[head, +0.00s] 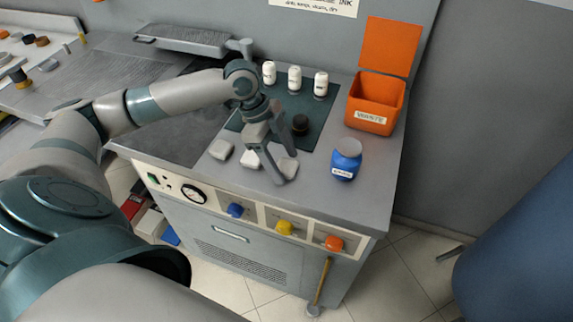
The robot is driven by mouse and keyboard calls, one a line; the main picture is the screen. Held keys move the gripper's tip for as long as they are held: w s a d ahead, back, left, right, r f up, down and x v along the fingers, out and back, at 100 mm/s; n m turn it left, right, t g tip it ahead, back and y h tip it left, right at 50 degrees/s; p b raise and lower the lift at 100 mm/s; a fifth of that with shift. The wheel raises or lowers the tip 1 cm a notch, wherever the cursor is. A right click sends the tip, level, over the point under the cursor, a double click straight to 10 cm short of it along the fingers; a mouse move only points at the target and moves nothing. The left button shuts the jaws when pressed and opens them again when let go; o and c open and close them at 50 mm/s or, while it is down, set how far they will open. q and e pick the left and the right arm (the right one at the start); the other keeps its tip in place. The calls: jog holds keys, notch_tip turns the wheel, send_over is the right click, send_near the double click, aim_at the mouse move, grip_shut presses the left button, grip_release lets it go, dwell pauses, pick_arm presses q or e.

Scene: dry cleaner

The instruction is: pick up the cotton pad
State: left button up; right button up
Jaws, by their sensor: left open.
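Three small pale pads lie in a row near the counter's front edge: a left one (221,149), a middle one (250,160) and a right one (289,168). They look like cotton pads; I cannot tell which one the task means. My left gripper (282,170) is open and points down over the middle and right pads. Its fingers partly cover these two pads. I cannot tell whether the fingers touch the right pad. My right gripper is not in view.
On the counter (358,205), a dark green mat (318,112) holds three white bottles (295,78) and a dark round container (300,125). A blue jar (346,158) stands to the right, before an open orange box (375,103). Knobs (285,228) line the front panel.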

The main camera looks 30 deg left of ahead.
aim_at(284, 164)
pick_arm(q)
jog(key=shift+f, duration=0.2)
dwell(0.3)
jog(key=c, duration=1.2)
jog(key=shift+r, duration=0.15)
jog(key=shift+r, duration=0.6)
notch_tip(284, 164, up, 9)
jog(key=b, duration=0.2)
jog(key=shift+f, duration=0.2)
